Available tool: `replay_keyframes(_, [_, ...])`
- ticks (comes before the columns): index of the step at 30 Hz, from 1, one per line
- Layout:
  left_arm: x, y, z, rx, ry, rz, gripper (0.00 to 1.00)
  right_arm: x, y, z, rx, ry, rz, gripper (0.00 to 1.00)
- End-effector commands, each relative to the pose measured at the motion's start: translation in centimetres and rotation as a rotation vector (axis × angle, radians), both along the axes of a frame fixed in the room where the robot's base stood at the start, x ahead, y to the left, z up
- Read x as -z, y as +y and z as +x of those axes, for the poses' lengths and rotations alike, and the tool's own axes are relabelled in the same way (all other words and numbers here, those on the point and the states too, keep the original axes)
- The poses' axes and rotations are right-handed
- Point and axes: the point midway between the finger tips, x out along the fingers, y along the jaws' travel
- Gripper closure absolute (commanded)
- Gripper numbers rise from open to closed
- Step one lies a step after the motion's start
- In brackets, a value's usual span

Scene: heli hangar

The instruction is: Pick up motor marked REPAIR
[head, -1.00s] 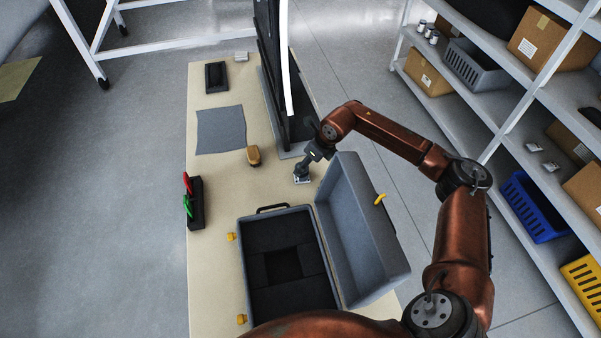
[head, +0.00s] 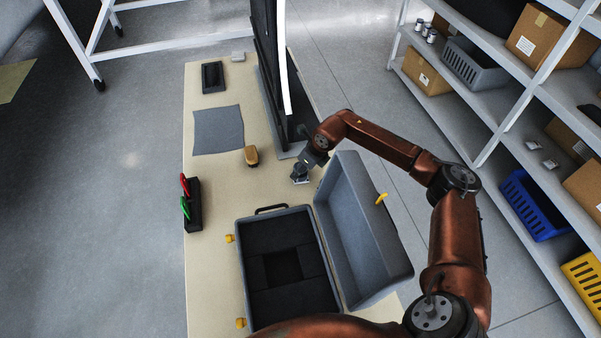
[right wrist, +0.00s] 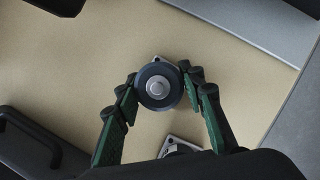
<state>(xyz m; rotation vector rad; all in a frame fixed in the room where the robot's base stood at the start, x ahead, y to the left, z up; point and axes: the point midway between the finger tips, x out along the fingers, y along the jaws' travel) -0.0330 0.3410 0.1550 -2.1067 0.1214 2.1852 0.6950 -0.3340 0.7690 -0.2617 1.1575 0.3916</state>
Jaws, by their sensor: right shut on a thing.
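My right gripper (right wrist: 158,90) is shut on a round dark motor (right wrist: 158,92) with a silver shaft and a light metal plate under it. In the head view my right gripper (head: 300,174) is at the table, just behind the open grey case, and largely covers the motor. A second metal-plated part (right wrist: 178,146) shows between the fingers nearer the palm, mostly hidden. No REPAIR mark is readable on either part. My left gripper is not in view.
The open grey case (head: 240,270) has a dark foam insert, and its raised lid (head: 365,235) stands close to my right arm. A tall black panel (head: 271,70) stands behind. A yellow-brown object (head: 251,156) and a grey cloth (head: 218,130) lie left on the table (head: 215,280).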

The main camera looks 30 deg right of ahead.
Motion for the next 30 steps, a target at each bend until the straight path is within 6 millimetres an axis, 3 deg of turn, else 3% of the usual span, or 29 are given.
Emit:
replay_keyframes(11, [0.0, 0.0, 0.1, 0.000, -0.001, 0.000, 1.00, 0.0, 0.0, 0.0, 0.000, 0.000, 0.000, 0.99])
replay_keyframes(23, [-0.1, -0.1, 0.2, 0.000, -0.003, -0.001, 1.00, -0.5, 0.0, 0.1, 0.000, -0.003, 0.000, 1.00])
replay_keyframes(30, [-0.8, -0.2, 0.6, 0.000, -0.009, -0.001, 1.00, -2.9, 0.0, 0.1, 0.000, -0.005, 0.001, 1.00])
